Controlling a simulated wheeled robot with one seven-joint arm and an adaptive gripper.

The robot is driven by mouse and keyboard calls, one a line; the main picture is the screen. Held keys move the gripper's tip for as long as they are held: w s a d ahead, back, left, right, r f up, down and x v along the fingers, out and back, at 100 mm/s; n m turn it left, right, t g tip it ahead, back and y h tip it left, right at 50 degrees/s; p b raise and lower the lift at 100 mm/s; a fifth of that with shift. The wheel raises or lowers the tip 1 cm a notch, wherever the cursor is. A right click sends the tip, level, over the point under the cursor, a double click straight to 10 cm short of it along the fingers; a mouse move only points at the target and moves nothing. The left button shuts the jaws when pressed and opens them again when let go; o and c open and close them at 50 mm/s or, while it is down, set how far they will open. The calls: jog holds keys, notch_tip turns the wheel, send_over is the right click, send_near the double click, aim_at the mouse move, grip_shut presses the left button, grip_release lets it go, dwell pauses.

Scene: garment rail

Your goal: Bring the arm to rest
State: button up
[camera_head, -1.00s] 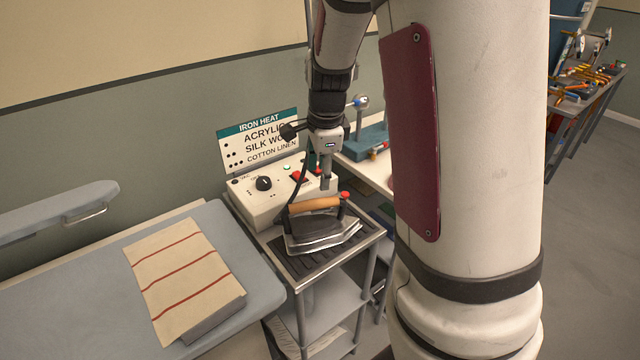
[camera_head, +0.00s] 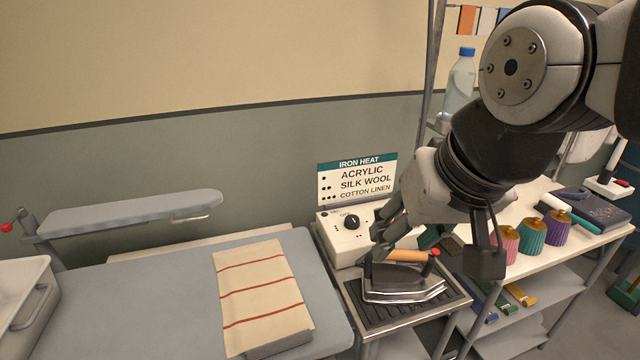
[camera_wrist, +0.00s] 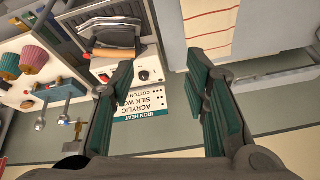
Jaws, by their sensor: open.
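My gripper (camera_head: 385,238) is above and just behind the iron in the head view, close to the control box, with nothing held. In the wrist view my gripper (camera_wrist: 165,88) shows its two green-padded fingers spread apart, with bare space between them. The iron (camera_head: 402,282), with a wooden handle and a red knob, stands on a dark ribbed rest on a small metal stand (camera_head: 362,330). It also shows in the wrist view (camera_wrist: 116,35), beyond the fingers.
A white control box (camera_head: 349,240) with a dial and an iron heat sign (camera_head: 358,181) stand behind the iron. A striped cloth (camera_head: 262,295) lies on the grey ironing board (camera_head: 180,300) at left.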

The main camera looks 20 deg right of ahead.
jog(key=shift+s+a+n, duration=0.2)
jog(key=shift+s+n, duration=0.35)
jog(key=shift+s+a+n, duration=0.15)
jog(key=shift+s+n, duration=0.4)
